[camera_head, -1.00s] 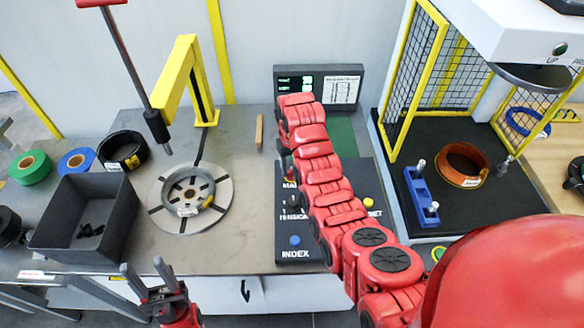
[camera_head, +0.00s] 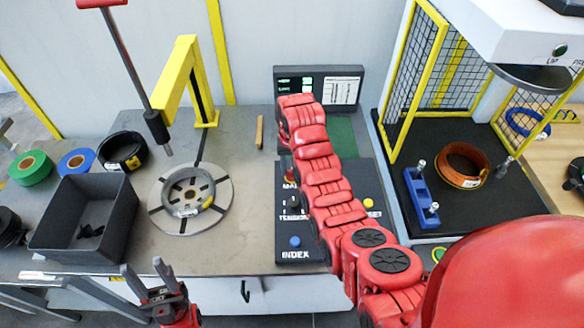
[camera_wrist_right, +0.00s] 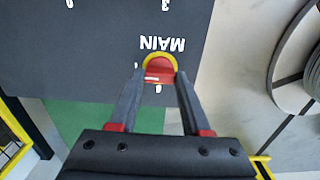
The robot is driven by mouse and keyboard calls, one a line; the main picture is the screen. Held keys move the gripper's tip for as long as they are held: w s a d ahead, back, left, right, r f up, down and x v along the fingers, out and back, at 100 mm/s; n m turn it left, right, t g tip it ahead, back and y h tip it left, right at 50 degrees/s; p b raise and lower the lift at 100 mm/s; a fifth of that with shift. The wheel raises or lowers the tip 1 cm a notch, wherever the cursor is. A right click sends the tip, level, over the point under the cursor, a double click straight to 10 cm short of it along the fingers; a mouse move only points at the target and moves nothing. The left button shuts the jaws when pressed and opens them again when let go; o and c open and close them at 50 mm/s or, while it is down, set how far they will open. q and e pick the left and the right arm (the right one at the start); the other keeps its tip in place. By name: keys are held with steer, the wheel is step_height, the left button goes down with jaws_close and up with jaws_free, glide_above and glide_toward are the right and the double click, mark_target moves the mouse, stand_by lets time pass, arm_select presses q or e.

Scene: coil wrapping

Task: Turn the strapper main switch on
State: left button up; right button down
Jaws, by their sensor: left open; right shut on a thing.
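The main switch (camera_wrist_right: 159,70) is a red knob with a yellow ring beside the white MAIN label on the dark control panel (camera_head: 340,245). My right gripper (camera_wrist_right: 158,75) has its two fingers on either side of the red knob and is shut on it. Small white marks stand by the knob; its exact setting is hard to read. In the head view my right arm hides most of the knob and the right fingers. My left gripper (camera_head: 142,266) is open and empty in front of the table's front edge.
The panel also carries a blue INDEX button (camera_head: 295,242), a yellow button (camera_head: 369,203) and a black tension knob (camera_head: 292,202). A display (camera_head: 338,84) stands behind it. A round turntable (camera_head: 166,221) with a coil and a dark bin (camera_head: 85,220) lie left. A yellow-framed cage (camera_head: 420,85) stands right.

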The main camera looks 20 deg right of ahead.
mark_target(292, 171)
steer(key=shift+c, duration=1.8)
jaws_free()
step_height(292, 171, up, 17)
steer(key=p, duration=1.3)
steer(key=shift+r, duration=0.2)
